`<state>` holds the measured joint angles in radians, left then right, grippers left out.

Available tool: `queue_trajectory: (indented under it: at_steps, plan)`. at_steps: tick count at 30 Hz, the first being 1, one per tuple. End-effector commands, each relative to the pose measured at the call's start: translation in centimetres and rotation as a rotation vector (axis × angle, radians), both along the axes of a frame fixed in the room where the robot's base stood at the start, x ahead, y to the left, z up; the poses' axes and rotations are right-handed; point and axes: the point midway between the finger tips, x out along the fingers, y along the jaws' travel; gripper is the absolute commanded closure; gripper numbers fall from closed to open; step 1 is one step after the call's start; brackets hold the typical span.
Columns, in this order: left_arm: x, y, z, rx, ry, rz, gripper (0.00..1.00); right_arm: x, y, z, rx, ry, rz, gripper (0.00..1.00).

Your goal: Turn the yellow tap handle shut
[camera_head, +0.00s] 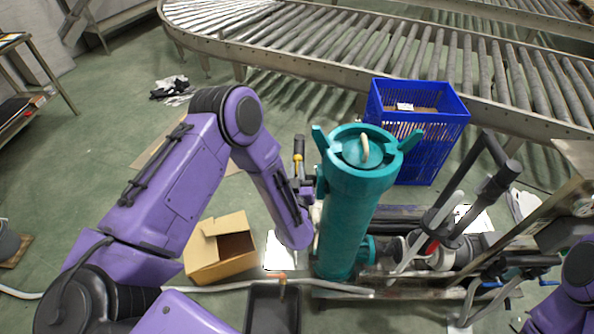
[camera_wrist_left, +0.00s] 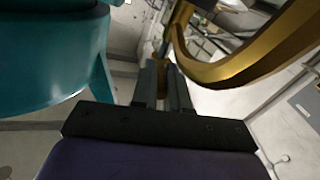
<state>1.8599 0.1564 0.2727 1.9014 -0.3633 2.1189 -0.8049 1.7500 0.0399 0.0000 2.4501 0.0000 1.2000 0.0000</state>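My left gripper (camera_head: 301,186) is beside the upper left side of a teal upright cylinder (camera_head: 345,215). A small yellow piece (camera_head: 298,158) shows just above the gripper, by a dark upright post. In the left wrist view, the dark fingers (camera_wrist_left: 163,75) are close together, with a yellow-brown bit near their tips. A large curved yellow handle (camera_wrist_left: 250,65) sweeps across the upper right, and the teal body (camera_wrist_left: 55,55) fills the upper left. Whether the fingers grip the yellow part is unclear. Part of my right arm is at the right edge; its gripper cannot be made out.
A blue crate (camera_head: 425,155) stands behind the cylinder, before a roller conveyor (camera_head: 400,45). An open cardboard box (camera_head: 215,260) and a dark tray (camera_head: 272,308) lie below the left arm. Dark pipes and metal parts crowd the right. Green floor is free at the left.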

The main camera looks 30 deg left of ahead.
Motion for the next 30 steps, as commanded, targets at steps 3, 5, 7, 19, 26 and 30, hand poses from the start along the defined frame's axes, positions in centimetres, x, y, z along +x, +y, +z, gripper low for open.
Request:
queue_trajectory:
  at_steps: [3,5,7,19,26,30]
  plan:
    - [0.0,0.0,0.0,0.001,0.0,0.0,1.0,0.0,0.0,0.0,0.0,0.0,0.0,1.0]
    - [0.0,0.0,0.0,0.001,0.0,0.0,1.0,0.0,0.0,0.0,0.0,0.0,0.0,1.0]
    - [0.0,0.0,0.0,0.001,0.001,-0.003,1.0,0.0,0.0,0.0,0.0,0.0,0.0,1.0]
    - [-0.3,0.7,-0.1,0.004,0.003,-0.161,1.0,0.0,0.0,-0.5,0.0,0.0,0.0,1.0]
    - [-0.5,1.7,-0.3,0.007,0.003,-0.365,1.0,0.0,0.0,-1.6,0.0,0.0,0.0,1.0]
    - [-0.5,2.4,-0.4,0.006,0.002,-0.499,1.0,0.0,0.0,-2.7,0.0,0.0,0.0,1.0]
